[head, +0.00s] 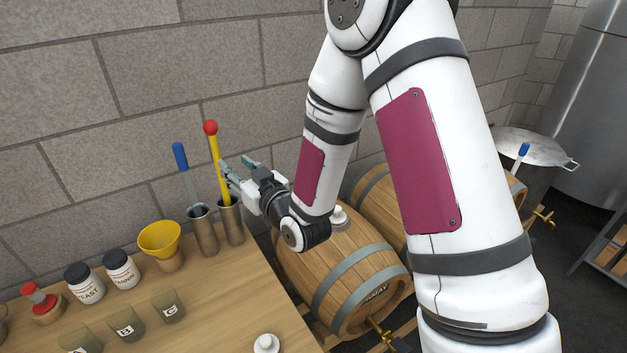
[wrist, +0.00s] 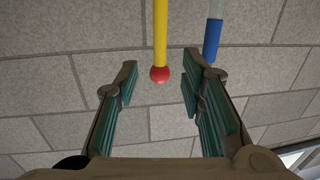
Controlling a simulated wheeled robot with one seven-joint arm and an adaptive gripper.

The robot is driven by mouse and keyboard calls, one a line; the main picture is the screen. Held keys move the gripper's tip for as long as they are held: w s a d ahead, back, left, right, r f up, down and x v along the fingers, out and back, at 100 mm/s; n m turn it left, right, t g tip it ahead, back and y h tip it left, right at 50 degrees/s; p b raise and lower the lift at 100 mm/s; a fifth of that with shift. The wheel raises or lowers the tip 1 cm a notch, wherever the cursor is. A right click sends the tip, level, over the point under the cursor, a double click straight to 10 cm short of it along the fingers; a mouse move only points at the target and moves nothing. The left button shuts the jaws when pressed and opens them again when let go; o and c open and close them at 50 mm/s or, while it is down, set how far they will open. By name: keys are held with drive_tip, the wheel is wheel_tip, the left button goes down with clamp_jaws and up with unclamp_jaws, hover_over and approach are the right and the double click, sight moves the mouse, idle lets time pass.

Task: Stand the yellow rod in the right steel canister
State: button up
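The yellow rod (head: 216,160) with a red ball on top stands, tilted slightly left, with its lower end inside the right steel canister (head: 232,225). My gripper (head: 238,167) is beside the rod's upper half, to its right, below the ball. In the wrist view my gripper (wrist: 158,78) is open, with nothing between the finger pads in contact. The rod (wrist: 160,35) and its red ball show in the gap between the fingertips, apart from both. The rod's bottom end is hidden in the canister.
The left steel canister (head: 204,232) holds a blue-handled rod (head: 181,157). A yellow funnel (head: 160,238), lidded jars (head: 121,270) and small glass cups (head: 168,306) stand on the wooden bench (head: 222,293). Barrels (head: 345,270) lie to the right; a block wall is behind.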

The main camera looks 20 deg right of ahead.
drive_tip(key=s+d+r+m+g+h, duration=0.1)
drive_tip(key=s+d+r+g+h, duration=0.45)
drive_tip(key=s+d+r, duration=0.5)
drive_tip(key=s+d+r+m+g, duration=0.1)
drive_tip(key=s+g, duration=0.2)
drive_tip(key=s, duration=0.8)
drive_tip(key=s+d+r+m+g, duration=0.1)
drive_tip(key=s+m+g, duration=0.1)
drive_tip(key=s, duration=1)
drive_tip(key=shift+s+d+r+g+h, duration=0.15)
drive_tip(key=shift+d+r+g+h, duration=0.2)
drive_tip(key=shift+d+g, duration=0.1)
